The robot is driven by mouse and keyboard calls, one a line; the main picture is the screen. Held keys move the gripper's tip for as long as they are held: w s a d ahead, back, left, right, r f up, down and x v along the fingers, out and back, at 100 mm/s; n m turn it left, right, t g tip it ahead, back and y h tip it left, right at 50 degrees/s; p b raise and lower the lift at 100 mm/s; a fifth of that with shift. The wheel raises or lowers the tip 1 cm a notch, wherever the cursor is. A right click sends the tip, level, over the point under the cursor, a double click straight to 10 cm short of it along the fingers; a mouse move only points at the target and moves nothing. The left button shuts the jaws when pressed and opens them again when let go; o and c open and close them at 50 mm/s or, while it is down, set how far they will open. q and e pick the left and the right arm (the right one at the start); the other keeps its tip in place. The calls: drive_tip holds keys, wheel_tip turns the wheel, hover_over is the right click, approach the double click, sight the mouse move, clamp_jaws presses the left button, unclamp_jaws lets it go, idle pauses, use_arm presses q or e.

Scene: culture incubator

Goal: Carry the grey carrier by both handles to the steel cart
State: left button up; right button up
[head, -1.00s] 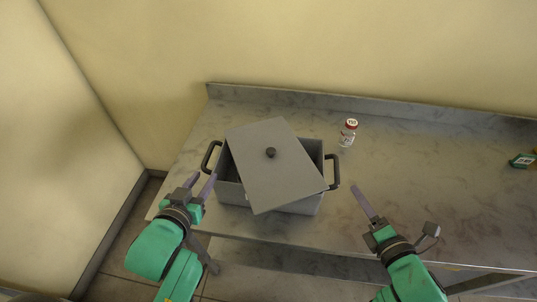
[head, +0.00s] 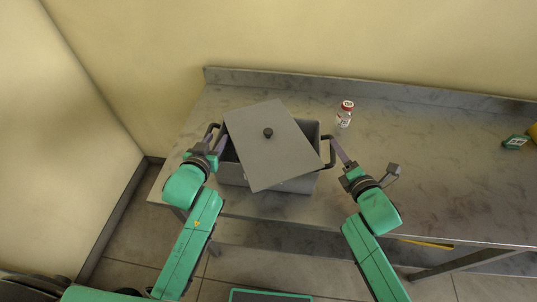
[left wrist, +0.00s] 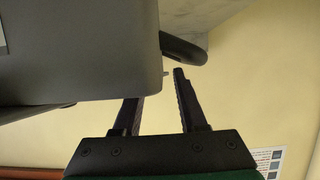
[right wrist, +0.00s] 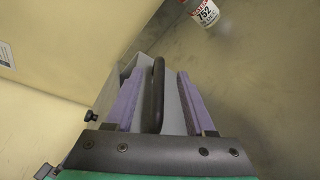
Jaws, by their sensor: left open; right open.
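The grey carrier (head: 297,185) stands on a steel-grey bench, its flat lid (head: 262,160) lying skewed across the top with a dark knob (head: 268,133). My left gripper (head: 215,145) is open at the carrier's left handle (head: 211,130). In the left wrist view, that dark handle (left wrist: 185,48) lies just beyond the open fingertips, beside the carrier wall (left wrist: 80,60), which hides part of one finger. My right gripper (head: 338,148) is open at the right handle (head: 331,152). In the right wrist view, this handle (right wrist: 154,95) lies between the two spread fingers.
A green box (head: 515,142) and a yellow item (head: 534,132) are at the far right. Walls close off the back and left. The steel cart cannot be clearly identified.

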sight(219, 133)
use_arm(q)
drive_tip(key=x, duration=0.4)
drive_tip(key=shift+s+a, duration=0.1)
use_arm(e)
drive_tip(key=x, duration=0.4)
drive_tip(key=shift+s, duration=0.1)
use_arm(q)
drive_tip(key=shift+s, duration=0.1)
use_arm(e)
drive_tip(key=shift+s, duration=0.1)
use_arm(q)
drive_tip(key=shift+s+r, duration=0.1)
drive_tip(key=c, duration=0.3)
use_arm(e)
drive_tip(key=shift+s, duration=0.1)
drive_tip(key=c, duration=0.3)
use_arm(q)
clamp_jaws()
use_arm(e)
clamp_jaws()
drive_tip(key=shift+r, duration=0.1)
